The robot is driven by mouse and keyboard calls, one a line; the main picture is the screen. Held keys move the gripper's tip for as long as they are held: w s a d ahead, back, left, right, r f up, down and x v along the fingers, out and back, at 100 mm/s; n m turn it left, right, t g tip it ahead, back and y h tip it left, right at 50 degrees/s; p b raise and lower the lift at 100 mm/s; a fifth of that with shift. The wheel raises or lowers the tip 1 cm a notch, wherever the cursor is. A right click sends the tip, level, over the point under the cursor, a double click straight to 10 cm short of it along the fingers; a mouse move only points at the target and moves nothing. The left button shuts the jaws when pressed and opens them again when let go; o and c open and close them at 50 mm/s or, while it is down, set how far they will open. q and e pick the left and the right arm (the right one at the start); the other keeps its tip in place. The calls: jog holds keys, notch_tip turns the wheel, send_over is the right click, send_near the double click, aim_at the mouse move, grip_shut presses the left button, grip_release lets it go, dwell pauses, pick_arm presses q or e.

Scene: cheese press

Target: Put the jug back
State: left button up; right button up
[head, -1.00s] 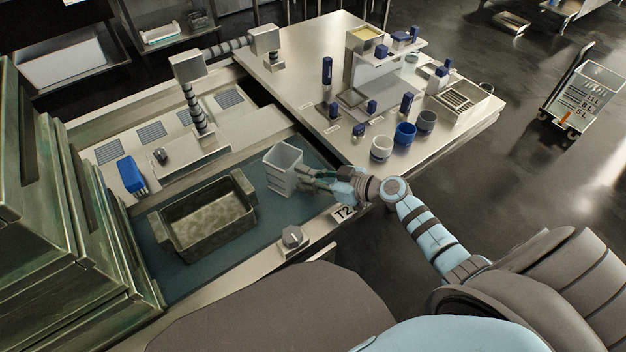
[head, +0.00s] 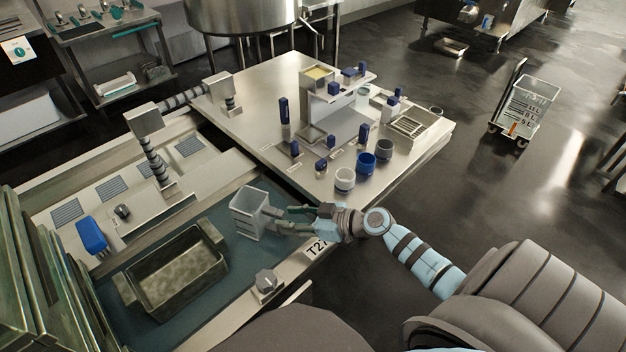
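The jug (head: 247,216), pale and see-through with an open top, is over the blue-green surface of the work table, right of a dark metal basin (head: 180,268). It looks about upright. I cannot tell whether its base touches the surface. My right gripper (head: 280,220) reaches in from the right, its two dark fingers at the jug's right side. The fingers show apart further back, but their tips and the jug's handle are too small to tell whether they close on it. My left gripper is out of view.
A steel table (head: 250,120) behind holds blue, white and grey cups and blue-topped items. A knob (head: 267,282) and a T2 label (head: 317,250) are on the near edge. A trolley (head: 525,108) with litre marks stands on open floor at right.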

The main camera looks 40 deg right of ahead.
jog(key=v, duration=0.8)
jog(key=shift+s+d+r, duration=0.1)
jog(key=shift+s, duration=0.05)
